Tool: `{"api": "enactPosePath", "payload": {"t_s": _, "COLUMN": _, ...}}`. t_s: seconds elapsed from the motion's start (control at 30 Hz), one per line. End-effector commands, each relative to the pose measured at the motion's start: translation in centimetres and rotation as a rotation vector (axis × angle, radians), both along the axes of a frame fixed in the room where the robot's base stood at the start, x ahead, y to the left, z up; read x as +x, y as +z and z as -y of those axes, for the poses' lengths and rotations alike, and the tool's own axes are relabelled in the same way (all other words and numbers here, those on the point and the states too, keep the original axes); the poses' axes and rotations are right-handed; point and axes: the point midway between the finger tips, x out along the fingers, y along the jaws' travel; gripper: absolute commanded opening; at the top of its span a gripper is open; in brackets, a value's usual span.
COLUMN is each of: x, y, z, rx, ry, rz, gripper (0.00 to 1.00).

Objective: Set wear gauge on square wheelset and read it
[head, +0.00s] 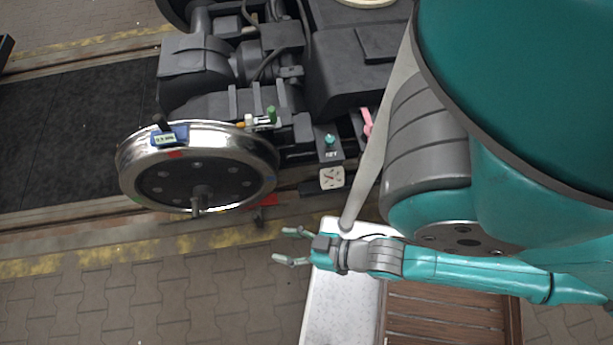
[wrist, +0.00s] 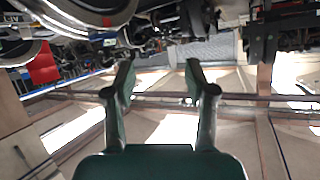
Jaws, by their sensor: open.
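A steel wheel (head: 200,170) with a bright rim and dark bolted centre stands at the left of the bogie in the head view. A blue gauge (head: 167,137) with a small display and a black knob sits at the top of its rim, above a red mark. The display digits are too small to read surely. My gripper (head: 280,244) is open and empty, below and right of the wheel, apart from it, fingers pointing left. In the wrist view, my gripper's fingers (wrist: 160,62) are spread with nothing between them. A shiny curved wheel part (wrist: 85,18) shows at upper left there.
Dark bogie machinery (head: 260,75) fills the top. Right of the wheel are a green-topped part (head: 271,115), a teal knob (head: 330,139), a pink part (head: 367,121) and a white marked plate (head: 332,178). A pale surface (head: 335,305) and brown slats (head: 440,315) lie below my arm. Paving at lower left is clear.

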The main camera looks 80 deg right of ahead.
Motion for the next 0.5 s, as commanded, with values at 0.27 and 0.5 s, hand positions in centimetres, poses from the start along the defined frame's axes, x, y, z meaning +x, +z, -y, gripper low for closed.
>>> {"api": "enactPosePath", "payload": {"t_s": 0.27, "x": -4.0, "y": 7.9, "z": -0.7, "rx": -0.119, "ry": 0.083, "rz": 0.111, "gripper": 0.55}}
{"api": "enactPosePath", "payload": {"t_s": 0.5, "x": -4.5, "y": 9.4, "z": -0.8, "rx": -0.142, "ry": 0.097, "rz": 0.136, "gripper": 0.55}}
